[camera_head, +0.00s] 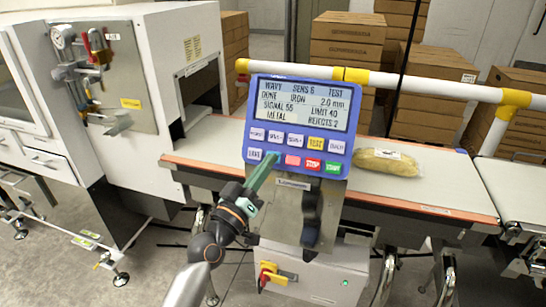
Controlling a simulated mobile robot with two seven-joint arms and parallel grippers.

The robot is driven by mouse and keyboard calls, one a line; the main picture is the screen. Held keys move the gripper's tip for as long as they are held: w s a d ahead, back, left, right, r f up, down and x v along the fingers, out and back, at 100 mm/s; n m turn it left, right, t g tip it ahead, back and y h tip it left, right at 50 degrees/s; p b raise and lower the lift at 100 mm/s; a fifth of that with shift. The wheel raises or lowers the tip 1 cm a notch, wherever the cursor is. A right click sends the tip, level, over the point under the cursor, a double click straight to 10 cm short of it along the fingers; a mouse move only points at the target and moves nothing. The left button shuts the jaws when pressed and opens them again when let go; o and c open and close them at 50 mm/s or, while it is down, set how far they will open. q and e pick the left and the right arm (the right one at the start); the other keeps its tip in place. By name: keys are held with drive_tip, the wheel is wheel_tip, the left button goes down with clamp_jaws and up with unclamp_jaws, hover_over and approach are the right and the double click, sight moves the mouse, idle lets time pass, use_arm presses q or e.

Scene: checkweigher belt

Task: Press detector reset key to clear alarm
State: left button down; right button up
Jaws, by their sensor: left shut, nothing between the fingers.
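The detector's blue control panel (297,130) faces me in the middle of the view. Its screen (303,102) reads "SIGNAL 55", "LIMIT 40", "METAL" and "REJECTS 2". Below are two rows of keys, with a yellow TEST key (316,143), a pink key (293,160), a red key (313,165) and a green key (333,167). I cannot read which is the reset key. My left gripper (271,159) is shut and empty, its green fingers reaching up to the lower key row, left of the pink key. The tips partly cover a bluish key; contact cannot be told. My right gripper is out of view.
A filled bag (385,162) lies on the conveyor belt (440,188) to the right. A white and yellow rail (430,84) runs behind the panel. A white machine cabinet (100,80) stands at left. Cardboard boxes (345,45) are stacked behind. A red and yellow switch (272,275) sits below.

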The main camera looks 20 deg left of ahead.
use_arm(q)
drive_tip(key=shift+w+f, duration=0.2)
drive_tip(key=shift+w, duration=0.2)
drive_tip(key=shift+w+f+b, duration=0.2)
drive_tip(key=shift+w+b, duration=0.15)
drive_tip(key=shift+b, duration=0.1)
idle(0.6)
drive_tip(key=shift+s+r+p, duration=0.4)
drive_tip(key=shift+s+p, duration=0.25)
drive_tip(key=shift+s, duration=0.1)
drive_tip(key=s+p, duration=0.1)
drive_tip(key=s+r+p, duration=0.1)
drive_tip(key=s, duration=0.1)
drive_tip(key=s+r+p, duration=0.1)
drive_tip(key=shift+s+r+p, duration=0.15)
drive_tip(key=shift+s+p, duration=0.1)
drive_tip(key=shift+p, duration=0.05)
